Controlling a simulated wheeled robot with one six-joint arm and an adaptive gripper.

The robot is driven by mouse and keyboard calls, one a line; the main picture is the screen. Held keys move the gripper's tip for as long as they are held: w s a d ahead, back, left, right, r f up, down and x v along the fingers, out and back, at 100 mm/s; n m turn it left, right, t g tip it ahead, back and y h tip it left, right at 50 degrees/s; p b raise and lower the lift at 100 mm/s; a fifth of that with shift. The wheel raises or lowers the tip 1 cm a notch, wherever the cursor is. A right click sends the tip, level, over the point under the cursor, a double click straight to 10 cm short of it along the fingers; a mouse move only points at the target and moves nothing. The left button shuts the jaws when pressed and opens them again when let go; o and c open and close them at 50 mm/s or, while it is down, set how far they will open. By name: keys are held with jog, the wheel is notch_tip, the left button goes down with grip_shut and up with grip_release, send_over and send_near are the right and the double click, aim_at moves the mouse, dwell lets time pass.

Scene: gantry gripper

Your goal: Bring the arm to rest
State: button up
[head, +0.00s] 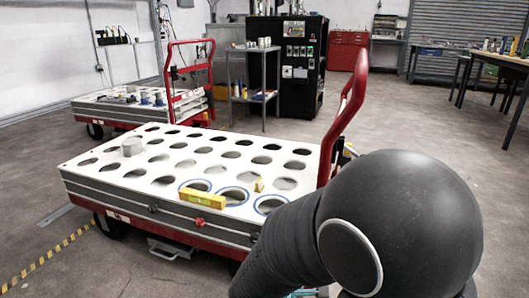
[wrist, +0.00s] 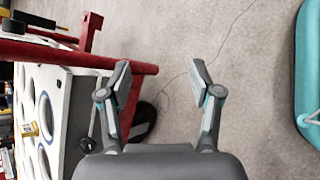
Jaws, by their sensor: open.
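My arm (head: 400,225) shows large and dark at the lower right of the head view, in front of the near cart's right end. My gripper (wrist: 160,82) shows in the wrist view with its two fingers apart and nothing between them. The gripper cannot be made out in the head view.
The near cart (head: 110,172) has a white top with round holes, a yellow block (head: 203,198), a small yellow piece (head: 259,185) and a grey cylinder (head: 132,147). A second cart (head: 85,108) stands behind. A teal-edged object (wrist: 309,60) is at right in the wrist view. Floor (head: 420,125) is clear at right.

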jog(key=s+d+r+m+g+y+p, duration=0.1)
jog(key=s+r+m+g+y+p, duration=0.4)
jog(key=s+r+m, duration=0.55)
jog(key=s+d+r+m+t+y+p, duration=0.2)
jog(key=r+m, duration=0.1)
jog(key=r, duration=0.5)
jog(key=s+d+r+m+t+y+p, duration=0.1)
jog(key=s+r+m+t+p, duration=0.15)
jog(key=r, duration=0.55)
notch_tip(320, 180, down, 11)
jog(key=b, duration=1.1)
jog(key=shift+w+d+f+b, duration=0.15)
jog(key=shift+w+b, duration=0.15)
jog(key=shift+b, duration=0.1)
